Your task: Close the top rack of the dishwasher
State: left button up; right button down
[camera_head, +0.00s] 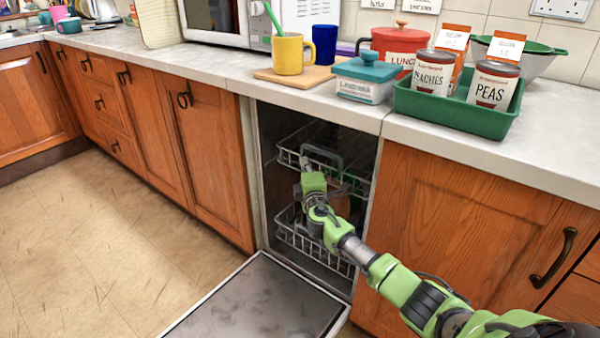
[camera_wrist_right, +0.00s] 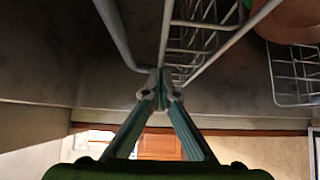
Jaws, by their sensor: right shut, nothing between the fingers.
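The dishwasher stands open under the counter, with its door (camera_head: 262,300) folded down flat toward the floor. Its top rack (camera_head: 287,158) is a grey wire basket with a raised handle-like loop, its front near the cabinet opening. My right gripper (camera_head: 305,163) reaches into the opening at this rack's front. In the right wrist view, its two fingers (camera_wrist_right: 160,92) meet at their tips, empty, close against the wires of a rack (camera_wrist_right: 200,40). I cannot tell whether they touch. My right arm hides part of both racks. My left gripper is not in view.
The bottom rack (camera_head: 290,232) sits below, partly behind my arm, with a brownish item above it. Wooden cabinets (camera_head: 208,150) flank the opening. The counter above holds a yellow mug (camera_head: 288,55) and a green tray (camera_head: 440,106) with tins. The floor at left is clear.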

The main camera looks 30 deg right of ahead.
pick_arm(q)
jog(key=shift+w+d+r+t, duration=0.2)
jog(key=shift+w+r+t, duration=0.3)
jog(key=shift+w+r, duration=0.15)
pick_arm(e)
jog(key=shift+w+d+r, duration=0.1)
jog(key=shift+d+r, duration=0.15)
jog(key=shift+d, duration=0.1)
jog(key=shift+d, duration=0.1)
jog(key=v, duration=1.2)
jog(key=shift+a+f, duration=0.25)
jog(key=shift+a, duration=0.15)
